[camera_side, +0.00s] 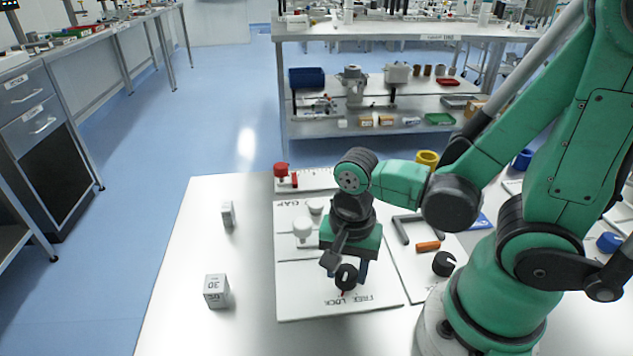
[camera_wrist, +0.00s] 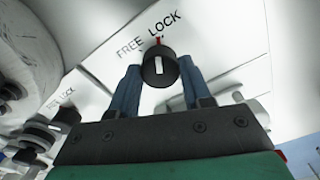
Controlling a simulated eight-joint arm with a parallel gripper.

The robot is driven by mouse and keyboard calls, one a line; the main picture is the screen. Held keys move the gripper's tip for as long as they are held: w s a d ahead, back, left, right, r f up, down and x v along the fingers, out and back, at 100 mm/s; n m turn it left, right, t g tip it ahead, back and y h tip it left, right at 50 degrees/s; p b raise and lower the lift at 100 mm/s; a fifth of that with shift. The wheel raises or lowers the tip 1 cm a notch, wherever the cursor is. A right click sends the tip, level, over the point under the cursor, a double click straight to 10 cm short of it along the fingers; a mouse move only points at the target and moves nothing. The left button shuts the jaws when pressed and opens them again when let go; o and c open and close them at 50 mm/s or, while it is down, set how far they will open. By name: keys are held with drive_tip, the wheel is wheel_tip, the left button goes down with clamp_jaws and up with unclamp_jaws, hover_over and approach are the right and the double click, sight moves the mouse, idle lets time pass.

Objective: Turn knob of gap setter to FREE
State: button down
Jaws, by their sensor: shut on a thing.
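The black round knob (camera_side: 346,277) of the gap setter stands near the front edge of a white panel (camera_side: 290,300) marked GAP. It also shows in the wrist view (camera_wrist: 159,69), with a white line on its face. A small red mark (camera_wrist: 158,40) sits at the knob's top, between the words FREE (camera_wrist: 130,47) and LOCK (camera_wrist: 164,24); which one the knob is set to I cannot tell. My gripper (camera_side: 347,270) points down over the knob. In the wrist view its blue fingers (camera_wrist: 160,75) are shut on the knob's two sides.
White knobs (camera_side: 303,229) stand on the same panel behind my gripper. A red-topped part (camera_side: 282,172) is at the back. Right are an orange piece (camera_side: 428,246) and another black knob (camera_side: 443,264). Two marked blocks (camera_side: 216,291) (camera_side: 228,213) stand left, with clear table around.

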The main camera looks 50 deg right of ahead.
sight(347, 272)
drive_tip(key=n, duration=1.3)
drive_tip(key=shift+n, duration=0.3)
idle(0.4)
drive_tip(key=shift+c, duration=1.9)
unclamp_jaws()
drive_tip(key=shift+r, duration=0.15)
drive_tip(key=shift+r, duration=2.6)
